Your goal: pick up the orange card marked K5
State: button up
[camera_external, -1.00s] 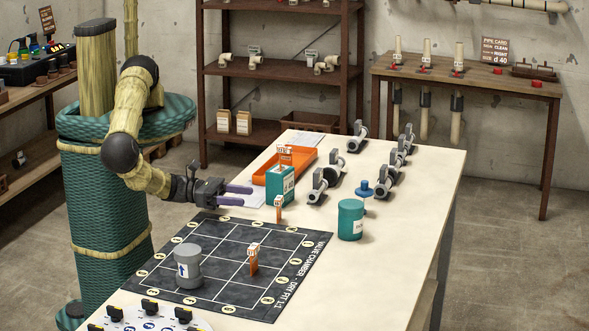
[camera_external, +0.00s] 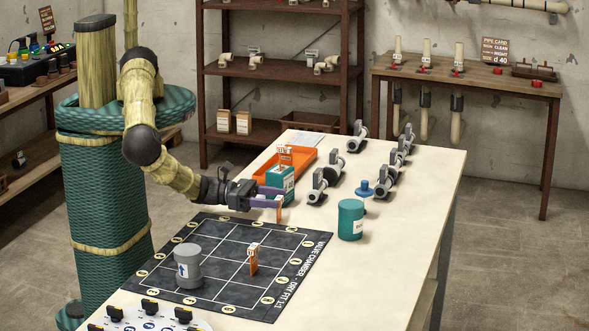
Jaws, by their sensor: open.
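A small upright orange card (camera_external: 279,214) stands on the table just beyond the far edge of the dark mat. My gripper (camera_external: 278,197) is open at this card, its purple fingers around or right beside the card's top. The fingers hide the card's label, and I cannot tell whether they touch it. A second orange card (camera_external: 253,265) stands on the gridded mat, and a third orange tag (camera_external: 285,155) shows at the top of the teal box. The markings are too small to read, so I cannot tell which is K5.
A grey cylinder (camera_external: 187,268) stands on the dark mat (camera_external: 215,245). A teal can (camera_external: 351,220) and several grey valves (camera_external: 317,187) are to the right. The table's front right is clear.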

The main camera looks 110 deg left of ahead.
aim_at(279, 198)
jog(key=shift+w, duration=1.1)
jog(key=c, duration=1)
jog(key=shift+c, duration=0.2)
jog(key=shift+r, duration=0.1)
notch_tip(279, 198, up, 10)
jog(key=shift+f, duration=0.1)
